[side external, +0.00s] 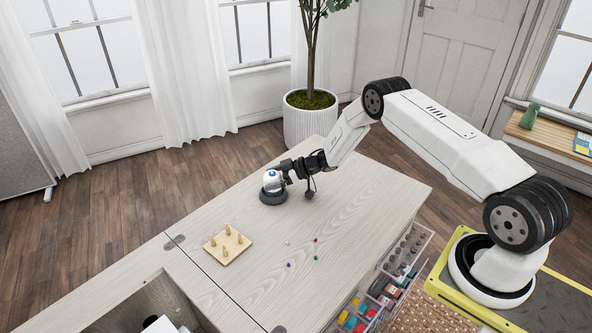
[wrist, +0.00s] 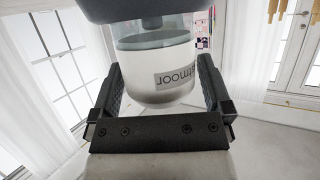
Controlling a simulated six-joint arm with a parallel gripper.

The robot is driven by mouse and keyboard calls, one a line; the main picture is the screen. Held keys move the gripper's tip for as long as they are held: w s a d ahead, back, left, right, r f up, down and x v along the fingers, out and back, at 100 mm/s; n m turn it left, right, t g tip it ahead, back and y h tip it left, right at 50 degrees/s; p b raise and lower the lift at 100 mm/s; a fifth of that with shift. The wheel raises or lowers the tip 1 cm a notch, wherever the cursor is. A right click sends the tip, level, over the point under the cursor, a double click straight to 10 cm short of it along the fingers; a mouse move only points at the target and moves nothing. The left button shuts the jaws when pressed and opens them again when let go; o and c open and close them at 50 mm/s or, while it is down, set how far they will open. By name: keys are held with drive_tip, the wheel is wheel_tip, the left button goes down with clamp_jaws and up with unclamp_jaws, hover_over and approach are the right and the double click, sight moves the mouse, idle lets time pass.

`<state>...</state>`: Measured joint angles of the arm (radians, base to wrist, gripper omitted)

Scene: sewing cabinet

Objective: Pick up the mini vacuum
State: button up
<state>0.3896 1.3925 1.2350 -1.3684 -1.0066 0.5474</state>
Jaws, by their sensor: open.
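The mini vacuum (side external: 271,187) stands on the wooden cabinet top near its far edge, with a white body, a blue spot on top and a dark round base. In the wrist view the mini vacuum (wrist: 155,65) shows as a pale rounded body with a grey band and partly readable lettering. My gripper (side external: 287,172) is at the vacuum's right side in the side view. In the wrist view my gripper (wrist: 160,85) is open, with one black finger on each side of the body. I cannot tell whether either finger touches it.
A wooden board with several pegs (side external: 227,245) lies left of centre on the cabinet top (side external: 345,215). Several small coloured pins (side external: 316,240) lie loose nearby. Clear drawers with sewing supplies (side external: 385,290) stand out at the front. A potted plant (side external: 305,118) stands behind the cabinet.

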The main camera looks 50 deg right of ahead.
idle(0.4)
drive_tip(key=c, duration=1.3)
drive_tip(key=shift+r, duration=0.15)
drive_tip(key=shift+r, duration=0.75)
drive_tip(key=s+r, duration=0.3)
drive_tip(key=s, duration=0.1)
drive_tip(key=s+a+r, duration=0.1)
drive_tip(key=s+r, duration=0.3)
drive_tip(key=s, duration=0.1)
drive_tip(key=s+r, duration=0.4)
drive_tip(key=shift+s+a+r, duration=0.1)
drive_tip(key=shift+s+a, duration=0.25)
drive_tip(key=shift+s, duration=0.05)
